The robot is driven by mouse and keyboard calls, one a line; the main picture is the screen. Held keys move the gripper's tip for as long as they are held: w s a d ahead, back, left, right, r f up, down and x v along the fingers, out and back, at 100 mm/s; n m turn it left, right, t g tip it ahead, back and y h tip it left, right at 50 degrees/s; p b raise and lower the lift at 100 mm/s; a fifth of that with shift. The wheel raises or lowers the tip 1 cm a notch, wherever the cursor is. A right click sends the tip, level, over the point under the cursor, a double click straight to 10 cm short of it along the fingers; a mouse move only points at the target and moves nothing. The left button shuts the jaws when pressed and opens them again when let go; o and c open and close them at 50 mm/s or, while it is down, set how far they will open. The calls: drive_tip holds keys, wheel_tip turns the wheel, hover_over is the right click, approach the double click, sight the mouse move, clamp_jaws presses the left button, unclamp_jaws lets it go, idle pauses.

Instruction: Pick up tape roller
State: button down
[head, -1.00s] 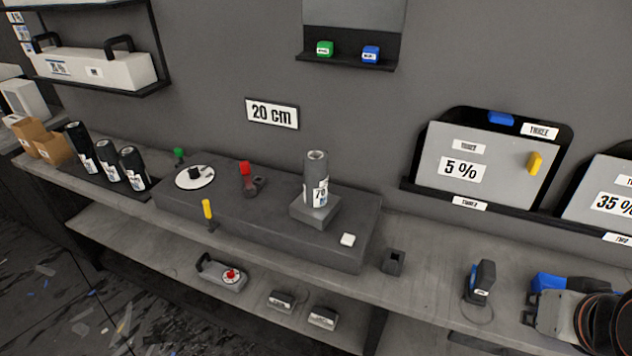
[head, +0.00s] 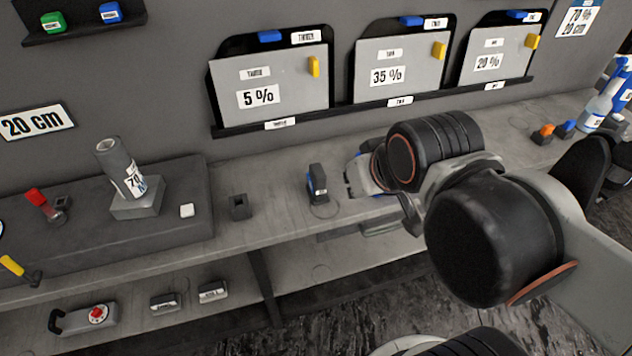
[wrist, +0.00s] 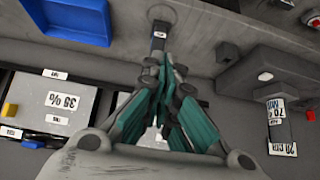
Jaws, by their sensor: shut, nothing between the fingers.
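The same device shows at the top middle of the wrist view (wrist: 159,36). My gripper (wrist: 166,66) has teal-padded fingers, drawn together and empty, pointing towards the device with its tips just short of it in the picture. In the head view my gripper (head: 356,176) is to the right of the device, partly hidden behind my own arm.
A small black holder (head: 239,207) stands left of the device. A blue tray (wrist: 72,22) lies in the wrist view's upper left. Percent-labelled panels (head: 270,85) line the wall behind.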

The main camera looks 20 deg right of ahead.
drive_tip(key=c, duration=2.3)
unclamp_jaws()
drive_tip(key=o, duration=0.9)
drive_tip(key=shift+w+r, duration=0.1)
drive_tip(key=shift+w, duration=0.2)
drive_tip(key=shift+o, duration=1.2)
drive_tip(key=w+f+g+p, duration=0.1)
drive_tip(key=w, duration=0.6)
drive_tip(key=shift+w+p, duration=0.2)
drive_tip(key=shift+p, duration=0.2)
drive_tip(key=g+p, duration=0.2)
approach(319, 170)
drive_tip(key=b+x, duration=0.3)
drive_tip(key=x, duration=0.7)
drive_tip(key=shift+f, duration=0.15)
drive_tip(key=shift+b+x, duration=1.55)
drive_tip(key=shift+x, duration=1.1)
